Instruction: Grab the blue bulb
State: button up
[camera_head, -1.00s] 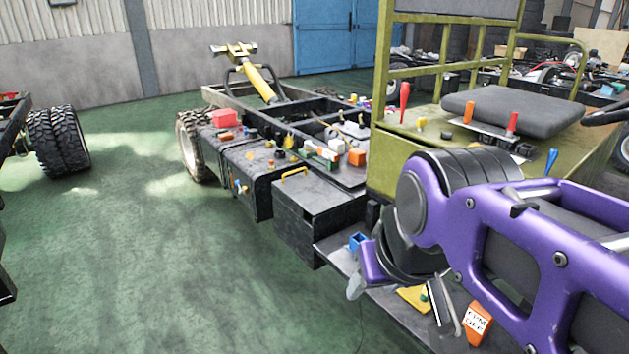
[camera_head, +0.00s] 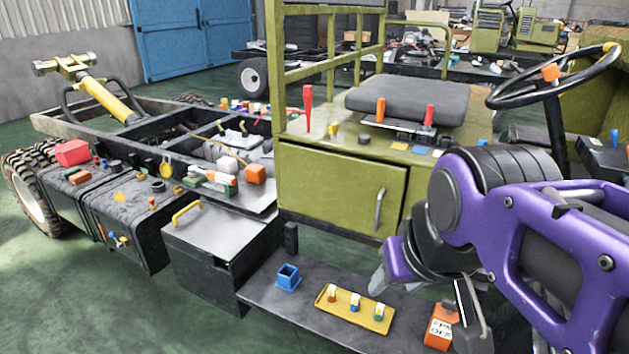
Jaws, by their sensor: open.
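The blue bulb (camera_head: 355,303) is small, with a pale top. It stands in the middle of the yellow tray (camera_head: 327,311), between a red bulb (camera_head: 331,293) and a green bulb (camera_head: 379,312). The tray lies on the dark low step of the vehicle. My gripper (camera_head: 430,308) is to the right of the tray in the picture, with its fingers apart. The fingers are not around the blue bulb. My purple arm hides part of the step behind it.
A blue open box (camera_head: 288,278) stands left of the tray. An orange labelled block (camera_head: 440,328) stands to its right, close to a gripper finger. The green cabinet (camera_head: 340,190) rises behind the step. A grey box with a yellow handle (camera_head: 186,213) is at the left.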

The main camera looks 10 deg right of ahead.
aim_at(355, 304)
jog(key=i+j+z, duration=0.2)
jog(key=z, duration=0.2)
jog(key=i+j+z, duration=0.15)
jog(key=j+z, duration=0.2)
jog(key=j, duration=0.1)
